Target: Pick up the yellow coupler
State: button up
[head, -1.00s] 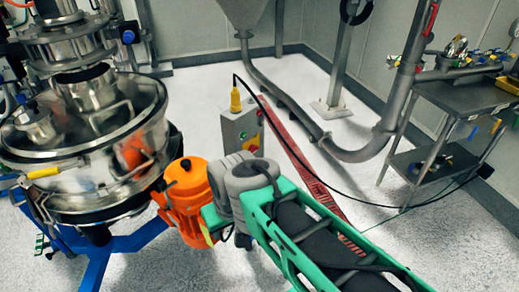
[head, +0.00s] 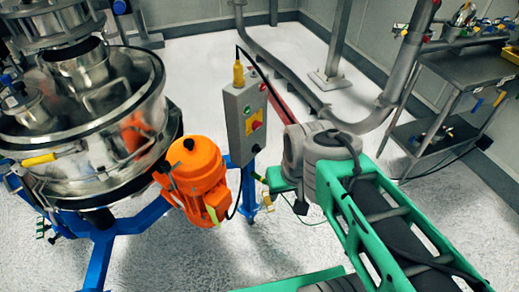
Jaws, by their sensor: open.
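I cannot tell for sure which thing is the yellow coupler. A yellow plug-like piece (head: 238,74) stands upright on top of the grey control box, with a black cable running from its top. A yellow grip (head: 40,159) also shows on the left side of the steel sifter (head: 150,140). Small yellow items lie on the cart at the right, too small to make out. My green and grey arm crosses the lower right, its grey joint just right of the control box.
The control box (head: 244,120) has a red and yellow switch. An orange motor (head: 197,178) hangs beside the sifter on a blue frame (head: 100,258). A grey metal cart (head: 465,68) stands at the right, near a bent pipe. Pale floor lies open between them.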

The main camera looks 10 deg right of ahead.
aim_at(238, 79)
jog(key=z, duration=1.15)
jog(key=i, duration=0.65)
jog(key=u, duration=1.4)
